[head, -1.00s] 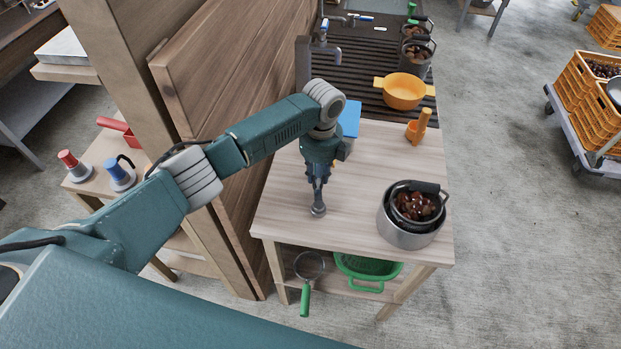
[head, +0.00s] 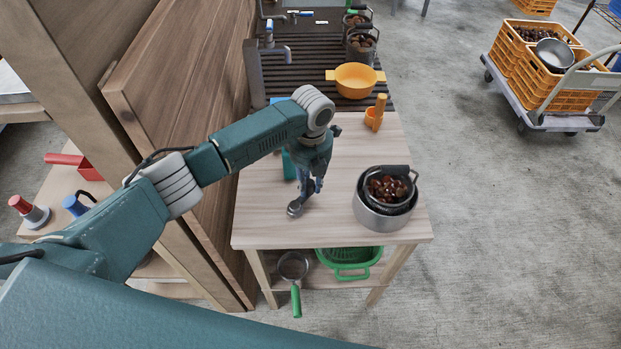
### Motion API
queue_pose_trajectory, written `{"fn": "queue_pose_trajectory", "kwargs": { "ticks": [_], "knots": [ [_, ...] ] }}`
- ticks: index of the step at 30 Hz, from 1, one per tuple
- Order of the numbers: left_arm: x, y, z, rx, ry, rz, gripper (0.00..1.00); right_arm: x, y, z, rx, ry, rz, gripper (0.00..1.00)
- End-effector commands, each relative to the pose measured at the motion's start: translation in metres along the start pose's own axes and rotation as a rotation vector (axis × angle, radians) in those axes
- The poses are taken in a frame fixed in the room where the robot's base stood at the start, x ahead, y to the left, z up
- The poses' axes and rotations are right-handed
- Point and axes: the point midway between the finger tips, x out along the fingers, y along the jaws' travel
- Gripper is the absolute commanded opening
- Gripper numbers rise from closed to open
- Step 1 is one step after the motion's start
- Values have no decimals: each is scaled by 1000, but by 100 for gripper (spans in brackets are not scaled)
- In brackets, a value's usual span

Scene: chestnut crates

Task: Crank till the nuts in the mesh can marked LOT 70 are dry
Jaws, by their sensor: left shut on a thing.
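My left gripper (head: 311,186) points down over the near left part of the wooden table. It is shut on a small grey metal piece with a round end (head: 295,208); I cannot tell what the piece is, or whether it touches the table. To its right, apart from it, a dark can of brown nuts (head: 410,184) sits inside a steel pot (head: 381,218). More dark cans with nuts (head: 361,42) stand on the ribbed rack at the back. No LOT marking is readable on any can. My right gripper is not in view.
An orange colander (head: 356,82) and an orange scoop (head: 375,115) stand behind the pot. A green basket (head: 349,262) and a green-handled strainer (head: 294,268) are on the shelf below. A wooden panel (head: 185,130) borders the table's left. A crate trolley (head: 545,118) stands right, beyond open floor.

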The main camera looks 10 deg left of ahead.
Motion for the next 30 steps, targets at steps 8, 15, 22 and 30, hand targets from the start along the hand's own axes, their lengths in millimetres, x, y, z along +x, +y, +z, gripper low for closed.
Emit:
{"fn": "queue_pose_trajectory", "kwargs": {
  "ticks": [8,15,22,30],
  "knots": [
    [0,-10,-11,251,-2,0,0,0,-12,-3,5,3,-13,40],
    [0,-18,-19,438,-6,0,0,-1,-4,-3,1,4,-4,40],
    [0,-21,-25,557,-8,1,0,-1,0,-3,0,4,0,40],
    [1,-22,-28,616,-8,1,0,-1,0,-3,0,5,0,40]
  ]
}}
